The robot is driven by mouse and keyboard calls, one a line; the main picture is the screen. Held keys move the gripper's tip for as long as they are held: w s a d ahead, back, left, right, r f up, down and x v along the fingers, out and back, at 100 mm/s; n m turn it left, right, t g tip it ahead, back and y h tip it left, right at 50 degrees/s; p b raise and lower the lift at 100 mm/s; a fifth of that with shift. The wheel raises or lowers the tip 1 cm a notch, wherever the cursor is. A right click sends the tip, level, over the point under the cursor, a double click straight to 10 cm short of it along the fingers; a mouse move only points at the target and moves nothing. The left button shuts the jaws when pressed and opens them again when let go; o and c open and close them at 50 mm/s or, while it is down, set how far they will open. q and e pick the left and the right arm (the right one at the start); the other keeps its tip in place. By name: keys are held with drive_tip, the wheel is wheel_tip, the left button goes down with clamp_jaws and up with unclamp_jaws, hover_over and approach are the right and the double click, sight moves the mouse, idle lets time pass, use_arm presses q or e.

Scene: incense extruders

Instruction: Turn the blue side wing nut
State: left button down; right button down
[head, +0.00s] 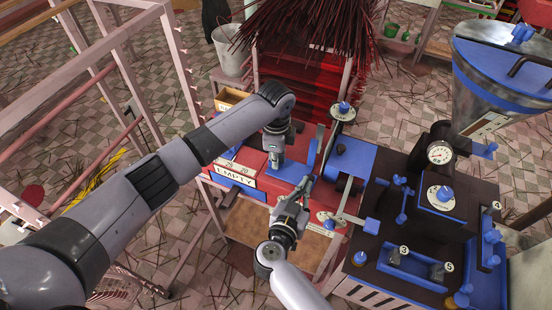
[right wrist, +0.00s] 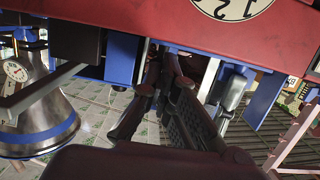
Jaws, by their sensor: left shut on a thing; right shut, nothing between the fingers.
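My left gripper (head: 275,152) reaches down onto the red machine body from above. It is shut on a blue part (head: 288,173) of the machine; I cannot tell that part's full shape under the fingers. My right gripper (head: 304,187) is at the front side of the red body, lower and to the right of the left one. Its fingers (right wrist: 166,58) are together and empty in the right wrist view, just under the red body (right wrist: 130,22). A narrow blue piece (right wrist: 182,48) shows close behind the fingertips. I cannot clearly make out the side wing nut; the right fingers may hide it.
A blue block (head: 350,160) and a flat bar (head: 345,217) with a blue end block stand right of the grippers. A dark machine (head: 440,215) with a gauge and blue knobs fills the right. A shelf (head: 270,232) lies below the red body. A pink frame (head: 115,60) stands left.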

use_arm(q)
drive_tip(key=shift+m, duration=0.6)
drive_tip(key=c, duration=1.8)
unclamp_jaws()
drive_tip(key=shift+r, duration=0.1)
wheel_tip(320, 180, up, 12)
drive_tip(key=shift+f, duration=0.1)
wheel_tip(320, 180, up, 12)
drive_tip(key=shift+s+r, duration=0.1)
